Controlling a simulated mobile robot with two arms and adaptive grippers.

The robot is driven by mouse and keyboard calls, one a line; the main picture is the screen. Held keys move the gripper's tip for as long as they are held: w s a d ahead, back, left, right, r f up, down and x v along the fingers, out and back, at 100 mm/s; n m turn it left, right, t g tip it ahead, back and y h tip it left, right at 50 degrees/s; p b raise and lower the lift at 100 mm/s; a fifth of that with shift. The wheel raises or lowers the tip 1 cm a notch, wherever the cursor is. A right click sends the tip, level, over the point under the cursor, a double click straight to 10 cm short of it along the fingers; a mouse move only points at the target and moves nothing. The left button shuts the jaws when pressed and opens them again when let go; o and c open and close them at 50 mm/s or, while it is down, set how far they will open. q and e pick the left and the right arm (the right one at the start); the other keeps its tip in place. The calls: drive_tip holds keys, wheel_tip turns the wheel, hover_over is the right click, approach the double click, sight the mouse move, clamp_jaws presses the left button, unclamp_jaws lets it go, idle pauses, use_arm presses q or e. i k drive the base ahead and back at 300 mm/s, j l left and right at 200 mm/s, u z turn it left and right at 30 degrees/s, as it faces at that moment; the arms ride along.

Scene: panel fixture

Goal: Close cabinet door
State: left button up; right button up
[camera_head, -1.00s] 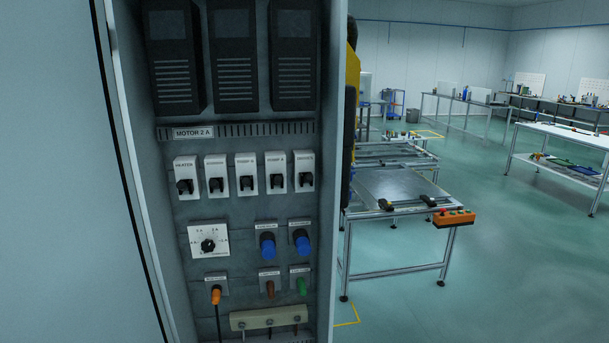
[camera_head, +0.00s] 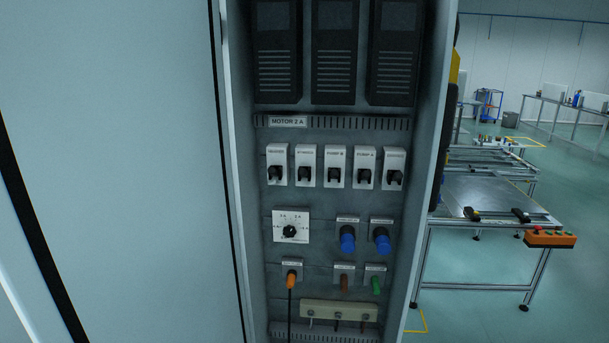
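The cabinet (camera_head: 427,200) stands open in the middle of the head view. Its inside shows dark drive units, a row of switches, a dial, blue and coloured plugs, and a label reading MOTOR 2 A. A large pale grey panel (camera_head: 110,150) fills the left of the view, beside the cabinet opening. It looks like the cabinet door, swung open, with a dark strip along its lower left. Neither of my grippers shows in this view.
A metal workbench (camera_head: 470,196) with an orange button box (camera_head: 550,239) stands right of the cabinet. A blue cart (camera_head: 488,103) and another table (camera_head: 565,104) are farther back. Green floor (camera_head: 570,300) is clear at the lower right.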

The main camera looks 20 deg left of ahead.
sight(118, 217)
drive_tip(key=j, duration=1.5)
drive_tip(key=k+u, duration=0.05)
